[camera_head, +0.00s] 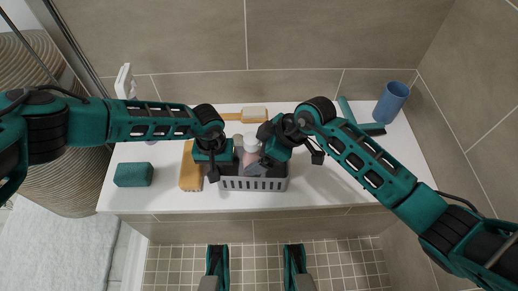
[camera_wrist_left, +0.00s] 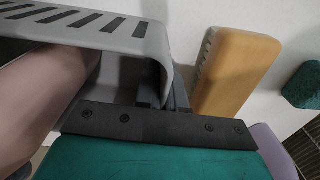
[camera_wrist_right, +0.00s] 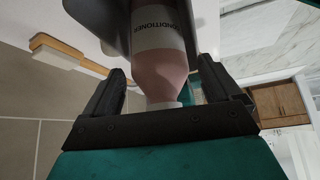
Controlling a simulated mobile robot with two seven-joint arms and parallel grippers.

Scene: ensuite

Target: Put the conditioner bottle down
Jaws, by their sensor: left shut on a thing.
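The pink conditioner bottle (camera_head: 251,157), with a white cap, is in the grey slotted basket (camera_head: 253,184) on the white counter. Its label shows in the right wrist view (camera_wrist_right: 163,70). My right gripper (camera_head: 262,143) is at the cap end of the bottle. In the right wrist view its fingers (camera_wrist_right: 165,95) are apart on either side of the bottle, with a visible gap on the left. My left gripper (camera_head: 212,172) is shut on the basket's left wall, which also shows in the left wrist view (camera_wrist_left: 150,45). The bottle's base is hidden.
A wooden-backed brush (camera_head: 190,172) lies just left of the basket, and a green block (camera_head: 133,175) further left. Another wooden brush (camera_head: 252,115) lies behind. A blue cup (camera_head: 391,102) and a green tool (camera_head: 371,129) are at the right. The counter right of the basket is clear.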

